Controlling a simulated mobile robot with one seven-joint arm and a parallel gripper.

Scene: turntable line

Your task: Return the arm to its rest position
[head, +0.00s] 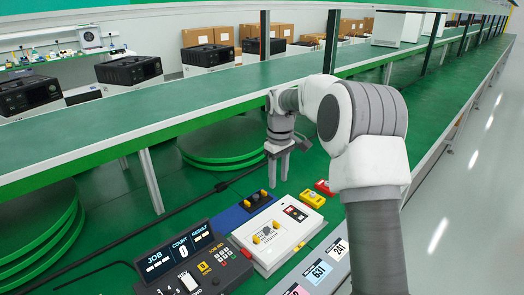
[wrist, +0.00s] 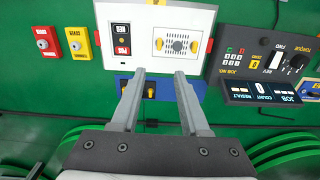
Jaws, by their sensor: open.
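My gripper (head: 278,166) hangs from my bent arm above the green workbench, its fingers pointing down. In the wrist view my gripper (wrist: 160,73) has its two grey fingers apart with nothing between them. A white control box (head: 279,234) lies below and in front of it. This box (wrist: 155,22) also shows in the wrist view beyond the fingertips. A blue panel (wrist: 163,88) with small dark and yellow parts lies under the fingers and is partly hidden by them.
A dark panel (head: 190,262) reading JOB, COUNT and RESULT stands left of the white box. A yellow box (head: 312,199) and a red box (head: 324,187) sit to the right. A raised green shelf (head: 170,108) runs behind. Round green discs (head: 222,140) lie beneath it.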

